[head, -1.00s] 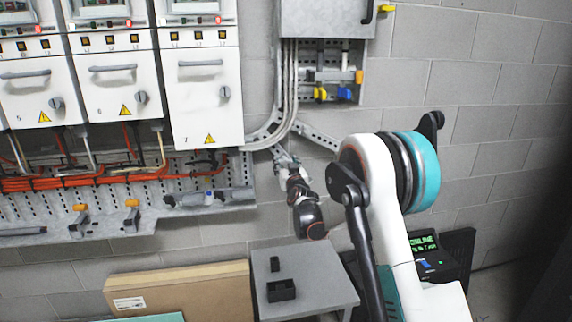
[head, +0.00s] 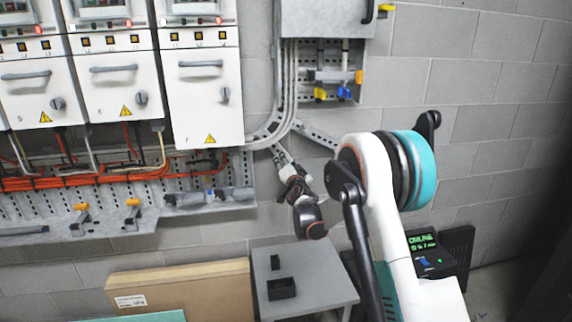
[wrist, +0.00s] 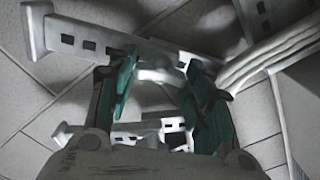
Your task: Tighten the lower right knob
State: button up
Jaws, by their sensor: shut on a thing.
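My gripper (head: 281,156) is at the wall, just below the curved conduit and left of my arm. In the wrist view its two teal fingers (wrist: 160,92) stand apart around a pale, rounded, blurred thing (wrist: 158,74); whether this is the knob I cannot tell. In the head view that thing is hidden or too small to make out. Orange knobs (head: 133,202) stand on the lower rail. A yellow knob (head: 320,93) and a blue knob (head: 344,93) are under the grey box.
Perforated metal tray (wrist: 95,42) and a pale conduit bundle (wrist: 265,58) run close to my fingers. A grey table (head: 325,285) with a small black box (head: 281,289) stands below. A cardboard box (head: 185,287) leans at left. Orange cables (head: 80,178) hang under the cabinets.

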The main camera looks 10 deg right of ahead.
jog(key=shift+m, duration=0.4)
jog(key=o, duration=1)
jog(key=shift+o, duration=0.2)
jog(key=shift+s, duration=0.1)
jog(key=s, duration=1.1)
jog(key=shift+s, duration=0.4)
